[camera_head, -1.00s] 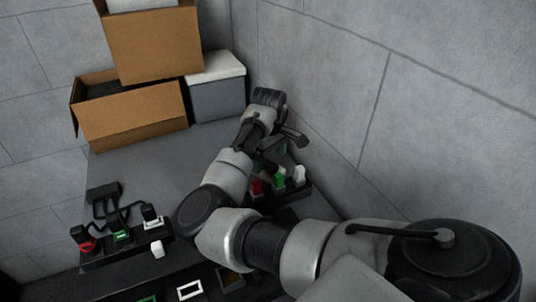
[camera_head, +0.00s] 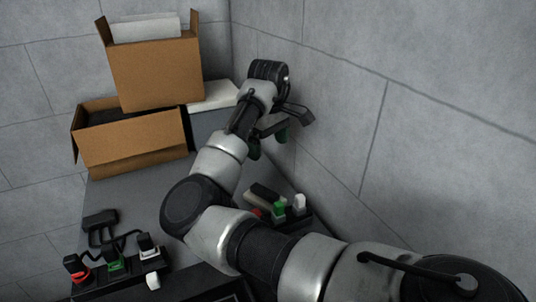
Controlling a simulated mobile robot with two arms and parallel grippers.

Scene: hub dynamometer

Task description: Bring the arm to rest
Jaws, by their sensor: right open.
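My right arm comes in from the lower right and reaches over the grey bench (camera_head: 130,195). My right gripper (camera_head: 268,141) is at the arm's far end, near the wall. Its fingers are apart, with green at their ends, and I see nothing held between them. It is above and beyond the right-hand block of plugs (camera_head: 297,218), apart from it in the picture. My forearm crosses the middle of the view and hides part of the bench. My left gripper is not in view.
A black strip (camera_head: 120,278) with red, green and white plugs and cables is at the front left. Two open cardboard boxes (camera_head: 155,75) are stacked at the back, beside a white lid (camera_head: 213,96). A grey wall (camera_head: 420,90) stands close on the right.

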